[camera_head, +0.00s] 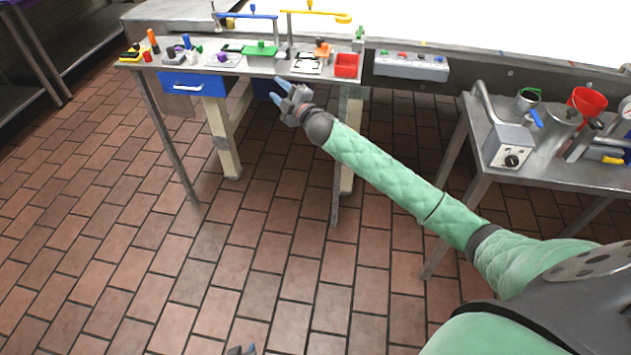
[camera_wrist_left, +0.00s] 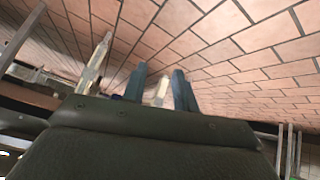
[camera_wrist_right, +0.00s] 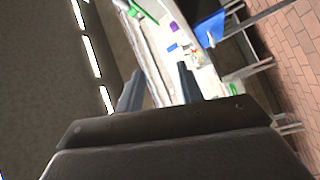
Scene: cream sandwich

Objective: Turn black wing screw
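A small black knob (camera_head: 512,160) is on the front of a grey box on the right-hand table. Another small dark part (camera_head: 595,123) is on the equipment further right. I cannot tell which, if either, is the black wing screw. My right gripper (camera_head: 279,90) is open and empty in front of the workbench, well left of that table. Its parted fingers show in the right wrist view (camera_wrist_right: 158,80). My left gripper (camera_head: 240,349) is low at the bottom edge of the head view, mostly cut off. The left wrist view (camera_wrist_left: 158,82) shows its fingers apart and empty.
The workbench (camera_head: 228,66) at the back left carries small coloured parts and a red tray (camera_head: 347,65). The metal table (camera_head: 545,172) at right holds a green-rimmed cup (camera_head: 526,102), a red funnel (camera_head: 586,100) and other equipment. The tiled floor (camera_head: 130,250) between is clear.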

